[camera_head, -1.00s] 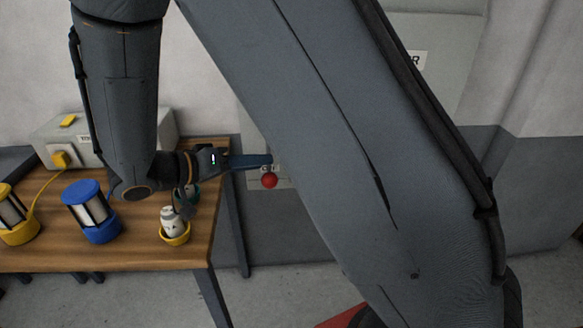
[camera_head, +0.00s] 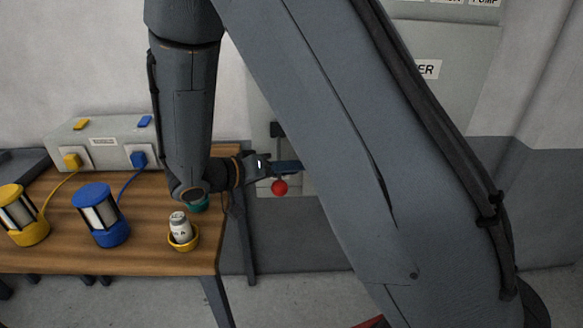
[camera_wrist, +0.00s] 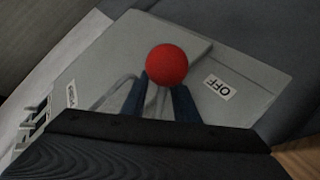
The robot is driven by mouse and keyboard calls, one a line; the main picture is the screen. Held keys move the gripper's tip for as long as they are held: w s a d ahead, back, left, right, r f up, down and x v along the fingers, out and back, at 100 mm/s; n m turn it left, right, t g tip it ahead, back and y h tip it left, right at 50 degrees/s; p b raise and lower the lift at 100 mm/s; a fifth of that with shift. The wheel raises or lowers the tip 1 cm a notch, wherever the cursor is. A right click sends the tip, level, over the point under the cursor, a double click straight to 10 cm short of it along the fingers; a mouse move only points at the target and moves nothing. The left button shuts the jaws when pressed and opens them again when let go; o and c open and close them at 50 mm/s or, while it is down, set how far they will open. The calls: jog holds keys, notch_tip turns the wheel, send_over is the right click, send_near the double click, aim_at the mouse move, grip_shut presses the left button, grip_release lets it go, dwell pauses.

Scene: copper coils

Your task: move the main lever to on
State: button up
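The main lever shows as a red ball knob (camera_head: 280,188) low on the grey wall box, below a dark bracket (camera_head: 278,130). The knob is also in the wrist view (camera_wrist: 166,65), near an "OFF" label (camera_wrist: 217,87). My gripper (camera_head: 292,166) is just above the knob in the head view, partly hidden by my arm. In the wrist view its two blue fingers (camera_wrist: 163,88) stand apart, with the knob at their tips. The knob hides part of the tips, and I cannot tell whether they touch it. The lever's shaft is mostly hidden.
A labelled grey cabinet (camera_head: 450,100) is on the wall at right.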

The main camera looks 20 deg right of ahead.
grip_shut()
jog(key=shift+a, duration=0.1)
dwell(1.3)
